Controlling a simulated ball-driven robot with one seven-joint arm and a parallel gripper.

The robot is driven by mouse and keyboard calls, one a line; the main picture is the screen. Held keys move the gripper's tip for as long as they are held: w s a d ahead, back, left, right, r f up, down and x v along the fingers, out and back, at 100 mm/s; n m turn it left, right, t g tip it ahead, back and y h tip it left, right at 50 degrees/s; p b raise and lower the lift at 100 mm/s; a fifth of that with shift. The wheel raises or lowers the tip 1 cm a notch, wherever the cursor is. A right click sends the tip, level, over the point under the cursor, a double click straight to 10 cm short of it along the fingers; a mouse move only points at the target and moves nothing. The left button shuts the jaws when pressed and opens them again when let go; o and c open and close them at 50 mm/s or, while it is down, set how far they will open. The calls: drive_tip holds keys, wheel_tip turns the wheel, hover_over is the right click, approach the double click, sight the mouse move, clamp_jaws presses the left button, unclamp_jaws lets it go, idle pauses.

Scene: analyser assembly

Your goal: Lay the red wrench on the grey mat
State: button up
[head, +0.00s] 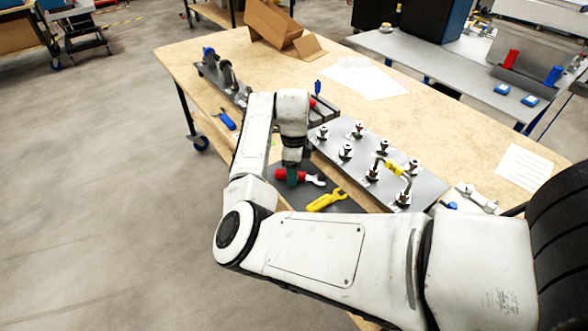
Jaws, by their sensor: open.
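The red wrench (314,180), with a red handle and a silver head, appears to lie flat on the dark grey mat (348,206) near the table's front edge. My gripper (291,181) points down over the wrench's red handle, its fingers open around or just above it. The fingers hide part of the handle, and I cannot tell whether they touch it. A yellow wrench (327,199) lies on the same mat, to the right and nearer. My forearm hides the mat's near part.
A blue-handled tool (226,119) lies left. A cardboard box (272,24) and papers (372,82) lie farther back. The table's middle is largely clear.

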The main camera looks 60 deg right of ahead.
wheel_tip(320, 180, up, 11)
idle(0.6)
drive_tip(key=shift+f, duration=0.15)
